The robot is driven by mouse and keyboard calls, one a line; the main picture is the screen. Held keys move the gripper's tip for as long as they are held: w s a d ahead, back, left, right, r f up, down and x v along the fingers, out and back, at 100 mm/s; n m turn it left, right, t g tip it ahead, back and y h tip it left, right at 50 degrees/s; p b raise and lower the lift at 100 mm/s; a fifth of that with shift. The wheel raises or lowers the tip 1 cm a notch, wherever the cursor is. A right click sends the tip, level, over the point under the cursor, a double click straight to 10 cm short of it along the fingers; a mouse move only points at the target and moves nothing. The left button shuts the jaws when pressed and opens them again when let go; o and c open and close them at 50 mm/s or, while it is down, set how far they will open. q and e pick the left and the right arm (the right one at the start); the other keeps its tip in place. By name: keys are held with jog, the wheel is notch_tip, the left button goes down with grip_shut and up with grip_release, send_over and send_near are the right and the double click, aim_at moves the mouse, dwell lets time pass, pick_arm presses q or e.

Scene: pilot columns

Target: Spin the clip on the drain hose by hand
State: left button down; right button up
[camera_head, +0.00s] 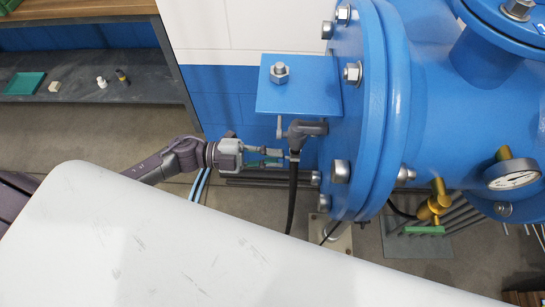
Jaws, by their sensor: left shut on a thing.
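The black drain hose (292,200) hangs down from a dark grey elbow fitting (307,128) on the side of the blue vessel. The clip (293,156) sits around the top of the hose, just below the fitting; it is small and partly hidden by the fingers. My left gripper (284,156) reaches in level from the left and is shut on the clip. My right gripper is not in view.
The blue flanged vessel (440,90) fills the right side. A blue bracket plate (299,85) with a bolt juts out above the fitting. A pressure gauge (513,174) and brass valve (436,203) are at right. A grey shelf (75,85) holds small items at left.

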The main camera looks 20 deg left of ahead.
pick_arm(q)
jog(key=shift+f+m+b, duration=0.2)
jog(key=shift+m+b, duration=1.9)
jog(key=shift+m, duration=1.7)
jog(key=c, duration=1.2)
grip_release()
jog(key=v, duration=1.2)
jog(key=shift+r, duration=0.1)
